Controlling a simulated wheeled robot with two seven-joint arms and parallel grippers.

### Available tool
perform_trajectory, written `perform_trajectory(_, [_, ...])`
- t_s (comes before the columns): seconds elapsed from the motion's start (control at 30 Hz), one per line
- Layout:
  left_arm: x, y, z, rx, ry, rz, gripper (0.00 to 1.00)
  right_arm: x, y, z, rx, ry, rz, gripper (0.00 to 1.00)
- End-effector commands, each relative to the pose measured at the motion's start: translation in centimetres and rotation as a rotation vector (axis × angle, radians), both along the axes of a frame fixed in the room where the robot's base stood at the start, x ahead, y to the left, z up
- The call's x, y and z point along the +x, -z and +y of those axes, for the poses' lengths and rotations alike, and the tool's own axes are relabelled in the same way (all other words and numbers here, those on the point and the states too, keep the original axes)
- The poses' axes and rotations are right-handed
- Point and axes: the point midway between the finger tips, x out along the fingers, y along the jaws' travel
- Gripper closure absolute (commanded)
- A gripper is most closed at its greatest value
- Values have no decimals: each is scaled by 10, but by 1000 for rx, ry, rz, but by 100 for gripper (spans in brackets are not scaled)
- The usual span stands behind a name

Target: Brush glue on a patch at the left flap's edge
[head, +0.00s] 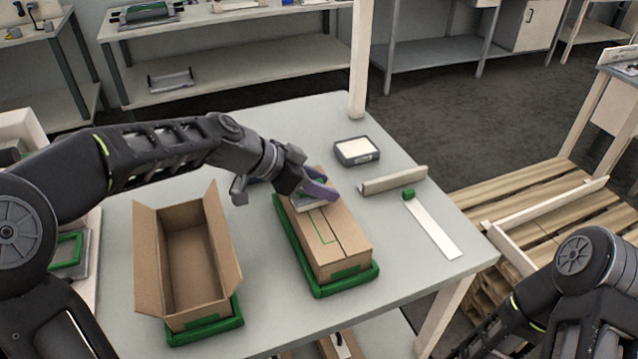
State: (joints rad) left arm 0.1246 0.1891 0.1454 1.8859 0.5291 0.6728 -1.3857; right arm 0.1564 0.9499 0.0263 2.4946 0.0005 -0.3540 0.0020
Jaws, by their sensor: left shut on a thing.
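A closed cardboard box (345,243) lies in a green tray (347,286) on the table, its two top flaps meeting at a lengthwise seam. A green outline (321,228) marks a patch on the left flap beside the seam. My left gripper (318,190) has purple fingers and is over the far end of this box. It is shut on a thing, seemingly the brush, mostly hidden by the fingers. A pale flat piece (309,203) shows just under them; I cannot tell if it touches the flap. My right arm is at lower right, its gripper out of view.
An open, empty-looking cardboard box (154,264) stands in another green tray (213,331) at left. A dark dish with a cream top (357,150), a beige bar (393,181) and a white strip with a green end (433,228) lie at right. A post (360,60) rises behind.

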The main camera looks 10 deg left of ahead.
Motion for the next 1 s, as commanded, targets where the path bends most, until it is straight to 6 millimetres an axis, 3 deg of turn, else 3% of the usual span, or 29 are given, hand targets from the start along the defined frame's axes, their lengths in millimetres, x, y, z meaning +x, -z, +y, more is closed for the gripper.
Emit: perform_trajectory(1.0, [-15,-1,-9,0,0,0,100,0,13,0,0,0,0,75])
